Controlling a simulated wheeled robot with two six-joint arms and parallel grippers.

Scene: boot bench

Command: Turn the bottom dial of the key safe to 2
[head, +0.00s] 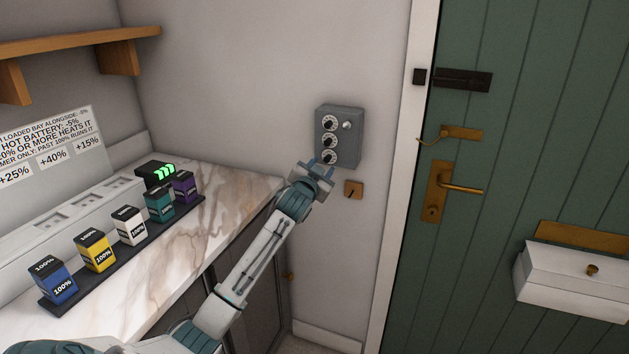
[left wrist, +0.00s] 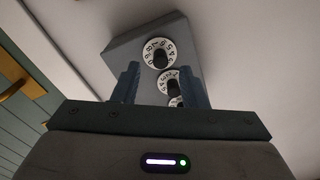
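The key safe (head: 351,151) is a grey wall box with three white-ringed dials in a column and a small silver knob (head: 347,126). The bottom dial (head: 329,157) is just above my left gripper (head: 320,167). The left wrist view is inverted, so the bottom dial (left wrist: 148,52) seems to be the uppermost, largest one there, with a black knob. My left gripper's fingers are apart, with nothing held between them; they point at the safe. Whether they touch it I cannot tell. The dial's setting is unclear. My right gripper is not in view.
A wooden plate with a key-like slot (head: 354,190) is on the wall below the safe. The green door (head: 520,130) with brass handle (head: 460,188) is to the right. A marble counter (head: 215,225) with several labelled batteries is left. A wooden shelf (head: 80,42) is above.

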